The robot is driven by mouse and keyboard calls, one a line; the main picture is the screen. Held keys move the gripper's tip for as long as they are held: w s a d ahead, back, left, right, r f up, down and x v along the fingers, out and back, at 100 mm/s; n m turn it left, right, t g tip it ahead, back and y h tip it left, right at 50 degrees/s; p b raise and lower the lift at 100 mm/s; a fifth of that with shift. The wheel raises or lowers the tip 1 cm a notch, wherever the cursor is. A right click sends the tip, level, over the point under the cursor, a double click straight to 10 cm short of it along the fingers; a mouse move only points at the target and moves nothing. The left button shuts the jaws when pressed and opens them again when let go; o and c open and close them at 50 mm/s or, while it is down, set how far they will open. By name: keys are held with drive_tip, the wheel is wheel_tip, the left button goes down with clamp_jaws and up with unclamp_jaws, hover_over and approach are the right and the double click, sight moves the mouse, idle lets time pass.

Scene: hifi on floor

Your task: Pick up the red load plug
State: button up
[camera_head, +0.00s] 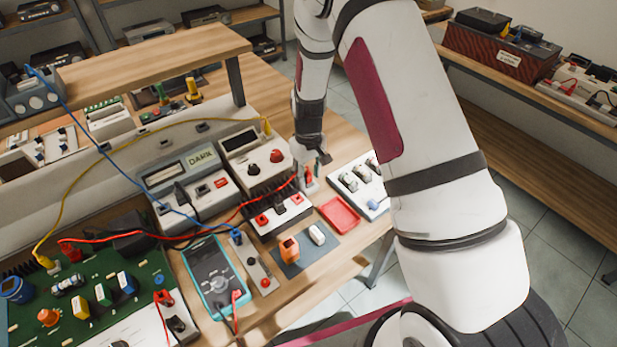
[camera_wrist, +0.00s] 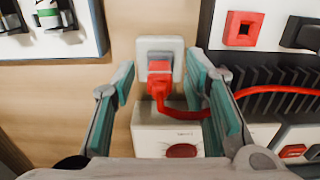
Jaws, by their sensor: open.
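The red load plug (camera_wrist: 159,78) stands in a small light-grey socket block (camera_wrist: 172,44) in the wrist view, with a red cable running from it to the right. In the head view the plug (camera_head: 308,175) is a small red patch below my gripper (camera_head: 313,162), partly hidden. In the wrist view my gripper (camera_wrist: 158,84) is open, one teal-padded finger on each side of the plug. Gaps show between the fingers and the plug, so I see no contact. The right finger overlaps the cable in the picture.
A black-finned unit (camera_head: 277,208) with red and dark sockets stands left of the plug. A white box (camera_wrist: 150,128) is close below it in the wrist view. A red tray (camera_head: 340,214) and a white panel (camera_head: 362,184) are nearby. A multimeter (camera_head: 212,270) lies at the front.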

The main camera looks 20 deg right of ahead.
clamp_jaws()
